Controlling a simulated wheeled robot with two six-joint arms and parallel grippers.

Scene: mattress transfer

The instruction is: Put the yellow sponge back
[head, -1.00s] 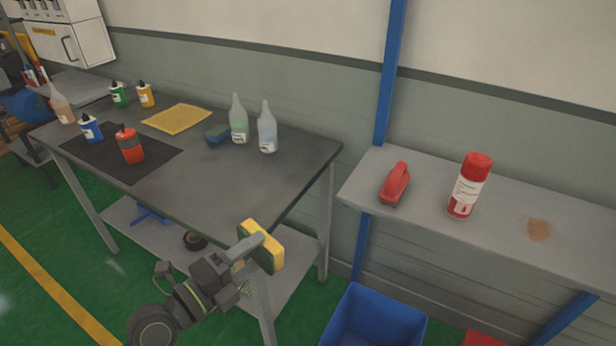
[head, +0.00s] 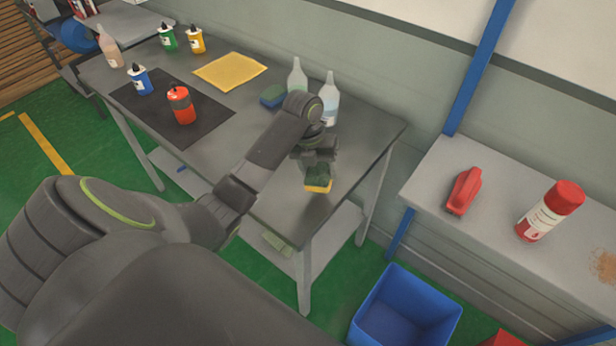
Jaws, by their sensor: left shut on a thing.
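The yellow sponge (head: 318,186), with a dark green layer on top, is at the right part of the grey table (head: 282,211). My left gripper (head: 318,170) is shut on it, with the arm reaching in from the left. The sponge is at or just above the tabletop; I cannot tell whether it touches. A blue and green sponge (head: 272,96) lies farther back on the table. My right gripper is not in view.
Two clear bottles stand behind my gripper, one of them here (head: 329,104). A yellow cloth (head: 230,71), a red bottle (head: 181,105) on a black mat (head: 212,122) and several small bottles are left. A shelf (head: 435,185) holds a red brush (head: 464,190) and a red-capped can (head: 549,212). A blue bin (head: 405,308) is below.

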